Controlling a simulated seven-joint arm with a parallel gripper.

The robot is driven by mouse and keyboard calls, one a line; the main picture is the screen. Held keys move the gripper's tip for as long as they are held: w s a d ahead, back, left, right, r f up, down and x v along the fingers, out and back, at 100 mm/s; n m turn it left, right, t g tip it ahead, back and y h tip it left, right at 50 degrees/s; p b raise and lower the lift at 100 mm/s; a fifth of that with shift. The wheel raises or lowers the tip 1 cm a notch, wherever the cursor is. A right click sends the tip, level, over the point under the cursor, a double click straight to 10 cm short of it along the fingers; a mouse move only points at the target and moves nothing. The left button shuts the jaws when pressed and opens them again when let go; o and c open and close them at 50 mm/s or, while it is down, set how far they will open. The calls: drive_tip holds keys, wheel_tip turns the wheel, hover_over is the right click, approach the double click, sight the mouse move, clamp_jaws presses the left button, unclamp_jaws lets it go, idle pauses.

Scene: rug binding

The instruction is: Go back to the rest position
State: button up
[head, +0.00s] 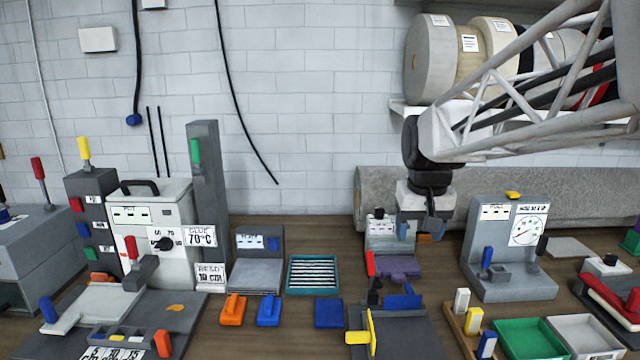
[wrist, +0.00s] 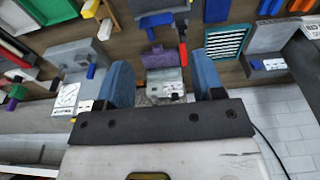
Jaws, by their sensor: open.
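My gripper (head: 420,228) hangs at the end of my arm, right of centre in the head view, with its fingers pointing down. It is in front of the white wall and the grey roll, above the bench. In the wrist view my gripper (wrist: 162,90) shows two blue fingers wide apart with nothing between them. Beyond the gap stands a small grey device with a label (wrist: 165,82) and a purple piece (wrist: 160,57). In the head view the purple piece (head: 398,268) lies on the bench below my gripper.
A grey gauge stand (head: 510,285) is right of my gripper. A glue machine (head: 155,215) and a tall grey post (head: 208,170) stand at left. A teal slotted tray (head: 313,290), a blue block (head: 328,313) and a green tray (head: 530,340) lie on the bench. Large spools (head: 430,65) are on a shelf behind.

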drive_tip(key=s+f, duration=0.5)
drive_tip(key=s, duration=0.7)
drive_tip(key=s+f+t, duration=0.1)
drive_tip(key=s+f, duration=0.4)
drive_tip(key=s, duration=0.7)
drive_tip(key=shift+s+a, duration=0.2)
